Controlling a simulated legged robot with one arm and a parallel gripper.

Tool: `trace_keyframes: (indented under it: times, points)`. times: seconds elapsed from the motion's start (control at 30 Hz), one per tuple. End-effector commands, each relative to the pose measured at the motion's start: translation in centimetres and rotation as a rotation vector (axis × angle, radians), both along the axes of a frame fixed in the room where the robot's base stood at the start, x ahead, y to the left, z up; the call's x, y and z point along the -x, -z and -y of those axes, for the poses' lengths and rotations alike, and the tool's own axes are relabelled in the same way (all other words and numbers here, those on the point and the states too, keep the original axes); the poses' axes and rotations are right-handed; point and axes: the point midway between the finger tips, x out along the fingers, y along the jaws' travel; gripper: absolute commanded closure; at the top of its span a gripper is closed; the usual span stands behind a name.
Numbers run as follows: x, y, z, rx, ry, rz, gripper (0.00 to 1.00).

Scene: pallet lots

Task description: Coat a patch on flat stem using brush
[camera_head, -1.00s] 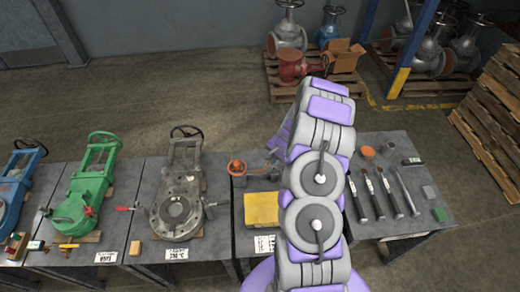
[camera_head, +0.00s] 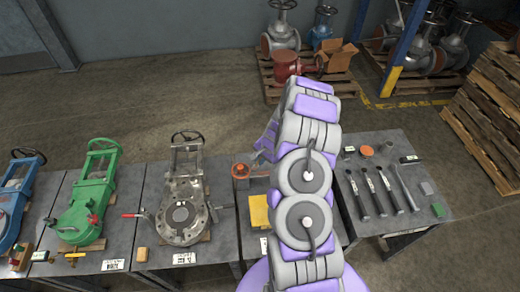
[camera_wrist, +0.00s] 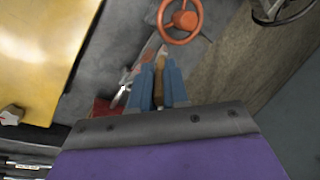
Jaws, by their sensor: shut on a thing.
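In the wrist view, my gripper (camera_wrist: 163,86) has blue fingers closed around a narrow brown piece (camera_wrist: 159,66), which looks like a brush handle. The brush's bristles cannot be made out. An orange handwheel (camera_wrist: 180,21) lies just beyond the fingertips, with grey metal beside it. It also shows in the head view (camera_head: 240,170), left of my arm. A small red part (camera_wrist: 104,109) and a silvery piece (camera_wrist: 121,95) lie left of the fingers. I cannot tell which part is the flat stem. In the head view my arm hides the gripper's tips.
A yellow block (camera_head: 259,212) lies on the bench left of my arm and fills the upper left of the wrist view. A grey valve (camera_head: 182,214) and a green valve (camera_head: 88,205) stand further left. Several dark-handled tools (camera_head: 370,191) lie on the right table.

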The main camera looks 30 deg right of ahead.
Motion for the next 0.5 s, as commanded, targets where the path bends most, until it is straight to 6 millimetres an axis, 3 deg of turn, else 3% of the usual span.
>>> trace_keyframes:
  times: [0.5]
  points:
    - [0.2,-4.6,-1.0,0.001,-0.008,-0.001,1.0]
